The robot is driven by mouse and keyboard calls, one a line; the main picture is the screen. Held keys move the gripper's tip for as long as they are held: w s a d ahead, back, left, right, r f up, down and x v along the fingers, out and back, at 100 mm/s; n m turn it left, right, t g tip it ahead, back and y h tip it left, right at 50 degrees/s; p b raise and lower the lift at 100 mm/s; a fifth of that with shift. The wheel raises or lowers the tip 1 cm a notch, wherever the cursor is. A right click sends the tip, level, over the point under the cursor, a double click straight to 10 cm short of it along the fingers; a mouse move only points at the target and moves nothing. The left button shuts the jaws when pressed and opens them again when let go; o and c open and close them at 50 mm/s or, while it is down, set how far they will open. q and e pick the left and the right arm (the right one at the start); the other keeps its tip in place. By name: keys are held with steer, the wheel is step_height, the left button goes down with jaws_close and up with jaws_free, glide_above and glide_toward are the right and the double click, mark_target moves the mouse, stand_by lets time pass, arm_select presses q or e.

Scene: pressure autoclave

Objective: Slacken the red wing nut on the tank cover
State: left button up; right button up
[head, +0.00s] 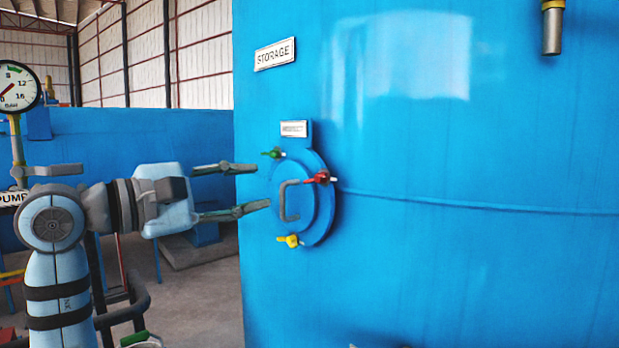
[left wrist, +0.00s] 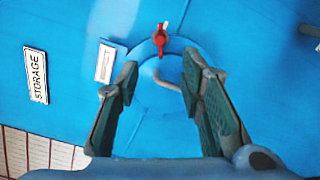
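The round blue tank cover (head: 318,215) is on the side of the large blue storage tank. The red wing nut (head: 320,177) is at the cover's right edge in the head view. In the left wrist view the red wing nut (left wrist: 160,39) is above centre, beyond the fingertips and between their lines. My left gripper (head: 263,187) is open and empty, left of the cover and pointing at it. Its spread fingers (left wrist: 159,65) also show in the left wrist view, apart from the nut. My right gripper is in neither view.
The cover also has a green wing nut (head: 273,153), a yellow wing nut (head: 290,240) and a grey handle (head: 284,200) close to my left fingers. A pressure gauge (head: 18,88) stands at the far left. A pipe (head: 552,30) hangs at the upper right.

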mark_target(319, 178)
arm_select(q)
steer(key=p+x, duration=0.2)
steer(key=x, duration=1.1)
steer(key=shift+s+p, duration=0.1)
steer(key=shift+p, duration=0.2)
steer(key=shift+c, duration=0.6)
jaws_close()
